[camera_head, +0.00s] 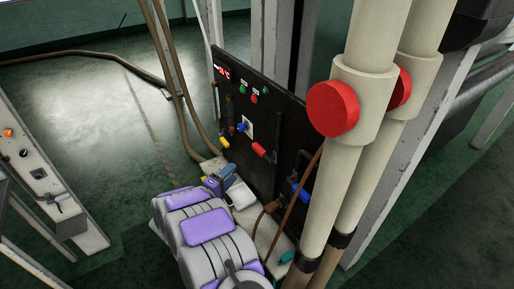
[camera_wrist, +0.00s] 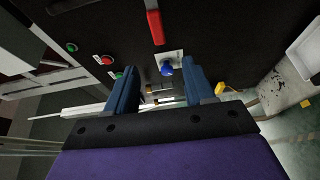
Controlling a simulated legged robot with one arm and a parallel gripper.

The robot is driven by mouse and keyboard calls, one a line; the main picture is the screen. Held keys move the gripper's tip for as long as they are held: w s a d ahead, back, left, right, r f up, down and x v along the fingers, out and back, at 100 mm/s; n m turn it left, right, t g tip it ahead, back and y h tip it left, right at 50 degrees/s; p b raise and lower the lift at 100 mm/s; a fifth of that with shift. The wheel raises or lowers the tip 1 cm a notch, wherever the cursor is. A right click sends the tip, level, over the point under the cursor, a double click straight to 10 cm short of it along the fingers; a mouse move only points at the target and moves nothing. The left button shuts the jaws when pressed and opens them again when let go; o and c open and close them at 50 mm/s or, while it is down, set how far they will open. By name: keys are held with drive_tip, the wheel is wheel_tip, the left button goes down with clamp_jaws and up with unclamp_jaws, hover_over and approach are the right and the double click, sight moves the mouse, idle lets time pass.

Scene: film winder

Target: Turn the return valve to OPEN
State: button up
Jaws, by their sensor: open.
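A black panel (camera_head: 272,120) carries several small coloured handles and knobs. A blue knob on a white plate (camera_head: 241,127) sits near its middle; in the wrist view the blue knob (camera_wrist: 166,68) shows between and beyond my fingertips, apart from them. A red handle (camera_head: 258,149) is to its right, a yellow one (camera_head: 224,143) lower left and a blue one (camera_head: 299,189) at lower right. I cannot read which is the return valve. My gripper (camera_wrist: 159,78) is open and empty, facing the panel; in the head view it shows small at the panel's lower front (camera_head: 224,173).
Two thick beige pipes (camera_head: 375,60) with red round caps (camera_head: 333,108) stand at the right foreground, hiding part of the panel. Brown hoses (camera_head: 176,90) hang left of the panel. A grey control console (camera_head: 40,165) is at far left. The floor (camera_head: 90,110) between is mostly clear.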

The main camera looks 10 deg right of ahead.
sight(258, 150)
drive_tip(key=b+x, duration=0.1)
drive_tip(key=x, duration=0.7)
drive_tip(key=b+x, duration=0.2)
drive_tip(key=x, duration=0.7)
drive_tip(key=shift+d+r, duration=0.15)
drive_tip(key=shift+d, duration=0.3)
drive_tip(key=shift+c, duration=0.5)
clamp_jaws()
drive_tip(key=shift+s, duration=0.1)
